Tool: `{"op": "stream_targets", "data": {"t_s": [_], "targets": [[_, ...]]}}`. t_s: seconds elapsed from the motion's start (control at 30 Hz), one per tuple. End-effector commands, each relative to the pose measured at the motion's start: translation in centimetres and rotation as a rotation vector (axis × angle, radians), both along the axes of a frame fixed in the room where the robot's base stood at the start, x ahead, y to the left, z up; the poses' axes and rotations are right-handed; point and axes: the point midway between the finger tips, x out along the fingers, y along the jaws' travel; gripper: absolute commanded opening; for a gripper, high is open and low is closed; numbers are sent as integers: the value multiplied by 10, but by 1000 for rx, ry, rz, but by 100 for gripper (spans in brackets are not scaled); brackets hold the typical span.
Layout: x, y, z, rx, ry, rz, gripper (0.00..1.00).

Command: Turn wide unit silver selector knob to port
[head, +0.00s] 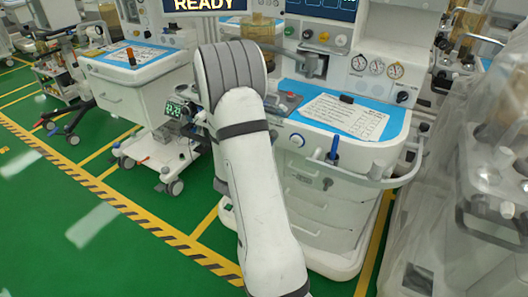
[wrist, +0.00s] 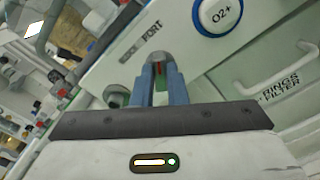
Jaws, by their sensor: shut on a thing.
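In the wrist view my gripper (wrist: 161,84) has its two blue fingers closed around a silver selector knob (wrist: 160,57) on a white sloping panel. Part of the knob, with a red mark, shows between the fingers. The printed word PORT (wrist: 152,36) is on the panel just above the knob. Which way the knob points is hard to tell. In the head view the wide white unit (head: 300,203) stands right of centre; my arm hides the gripper and the knob.
A second grey knob (wrist: 117,95) is at the left. A white handle (wrist: 277,75) is at the right. A narrower cart (head: 130,97) stands left.

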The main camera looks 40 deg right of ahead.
Motion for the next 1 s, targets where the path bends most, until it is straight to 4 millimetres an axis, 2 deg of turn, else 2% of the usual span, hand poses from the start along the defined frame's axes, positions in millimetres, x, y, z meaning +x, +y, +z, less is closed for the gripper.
{"op": "stream_targets", "data": {"t_s": [0.03, 0.3, 0.87, 0.9, 1.0], "targets": [[-5, -3, -5, 11, -23, -15, 0], [-5, -3, -4, 48, -106, -14, 0], [-5, -2, -3, 59, -125, -13, 0], [-5, -2, -3, 59, -125, -12, 16], [-4, -2, -3, 58, -125, -10, 24]]}}
